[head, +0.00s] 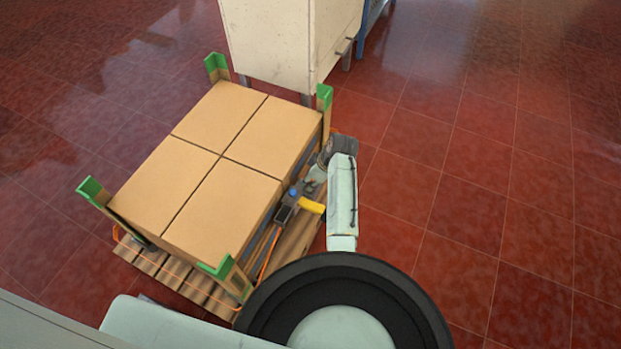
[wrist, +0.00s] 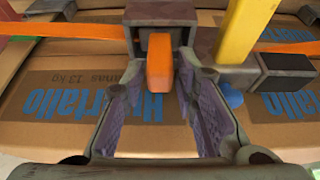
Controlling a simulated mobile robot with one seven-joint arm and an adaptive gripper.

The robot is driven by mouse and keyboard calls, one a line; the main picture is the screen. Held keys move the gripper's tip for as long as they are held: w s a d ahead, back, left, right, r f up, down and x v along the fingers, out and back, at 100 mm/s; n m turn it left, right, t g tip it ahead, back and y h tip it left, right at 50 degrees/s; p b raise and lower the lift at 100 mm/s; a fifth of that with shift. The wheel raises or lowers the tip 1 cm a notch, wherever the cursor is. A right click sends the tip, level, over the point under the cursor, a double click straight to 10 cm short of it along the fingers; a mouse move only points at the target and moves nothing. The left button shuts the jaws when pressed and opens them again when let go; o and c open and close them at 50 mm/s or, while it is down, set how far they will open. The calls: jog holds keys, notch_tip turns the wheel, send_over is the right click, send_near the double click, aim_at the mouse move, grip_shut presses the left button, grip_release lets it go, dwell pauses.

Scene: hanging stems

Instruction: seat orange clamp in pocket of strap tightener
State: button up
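The orange clamp (wrist: 160,66) is upright in the wrist view, its upper end against the dark opening of a brown-grey block (wrist: 134,36) on the strap tightener. How deep it sits in that pocket I cannot tell. My gripper (wrist: 160,74) is open, with one purple-padded finger on each side of the clamp and visible gaps to both. The tightener, with its yellow handle (wrist: 238,30), dark end block (wrist: 286,74) and blue knob (wrist: 231,98), lies beside the cartons. In the head view my gripper (head: 313,180) is over the tightener (head: 285,213); the clamp cannot be made out there.
Cartons (head: 210,165) with green corner protectors (head: 92,190) stand on a wooden pallet (head: 185,285). An orange strap (wrist: 60,47) runs along the carton side. A white cabinet (head: 275,45) stands behind. The red tiled floor (head: 490,210) at right is clear.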

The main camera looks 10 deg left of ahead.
jog(key=shift+o, duration=1.2)
jog(key=v, duration=1.2)
